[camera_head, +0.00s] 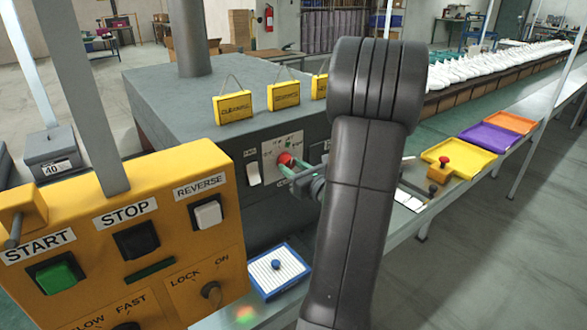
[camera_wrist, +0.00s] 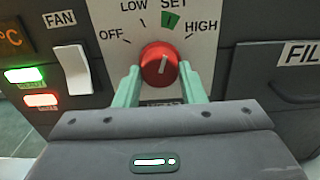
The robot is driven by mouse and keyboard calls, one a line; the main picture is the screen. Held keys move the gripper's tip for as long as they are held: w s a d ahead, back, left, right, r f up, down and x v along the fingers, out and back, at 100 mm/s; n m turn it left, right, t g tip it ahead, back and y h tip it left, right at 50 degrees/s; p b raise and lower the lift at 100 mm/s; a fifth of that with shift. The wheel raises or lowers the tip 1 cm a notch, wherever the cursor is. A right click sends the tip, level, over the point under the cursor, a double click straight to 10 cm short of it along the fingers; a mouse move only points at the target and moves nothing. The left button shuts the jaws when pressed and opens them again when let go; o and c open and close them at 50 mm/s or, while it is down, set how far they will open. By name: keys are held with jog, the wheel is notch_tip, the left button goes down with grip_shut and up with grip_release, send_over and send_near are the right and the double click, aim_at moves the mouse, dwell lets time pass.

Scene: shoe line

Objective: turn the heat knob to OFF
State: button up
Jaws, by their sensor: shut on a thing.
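The red heat knob (camera_wrist: 158,66) is on a pale panel (camera_wrist: 205,55) on the front of the grey machine. Its white pointer line points up, tilted slightly right, towards the green mark (camera_wrist: 169,19) under SET. LOW and OFF are to its left, HIGH to its right. My gripper (camera_wrist: 161,76) has one green finger on each side of the knob and is shut on it. In the head view the knob (camera_head: 285,157) shows at the tips of the green fingers. The label below the knob is mostly hidden by my gripper.
A white FAN switch (camera_wrist: 73,69) and lit green (camera_wrist: 25,75) and red (camera_wrist: 41,100) indicators lie left of the knob. The yellow control box (camera_head: 130,235) stands near on the left. A blue-rimmed tray (camera_head: 259,289) lies below; a yellow tray (camera_head: 475,160) is to the right.

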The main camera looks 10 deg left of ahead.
jog(key=shift+f+n+b, duration=0.15)
jog(key=shift+n+b, duration=0.15)
jog(key=shift+b, duration=0.15)
jog(key=n+b, duration=0.1)
jog(key=b, duration=0.1)
jog(key=n+b, duration=0.1)
jog(key=b, duration=0.1)
jog(key=shift+f+n+b, duration=0.2)
jog(key=shift+n+b, duration=0.1)
jog(key=n+b, duration=0.5)
jog(key=b, duration=0.3)
jog(key=shift+b, duration=0.35)
jog(key=n+b, duration=0.4)
jog(key=b, duration=0.2)
jog(key=shift+n+b, duration=0.3)
jog(key=n+b, duration=0.2)
jog(key=b, duration=0.1)
jog(key=shift+r, duration=0.2)
jog(key=shift+d+r+n+b, duration=0.1)
jog(key=shift+r+n+b, duration=0.05)
jog(key=shift+n+b, duration=0.45)
jog(key=o, duration=1)
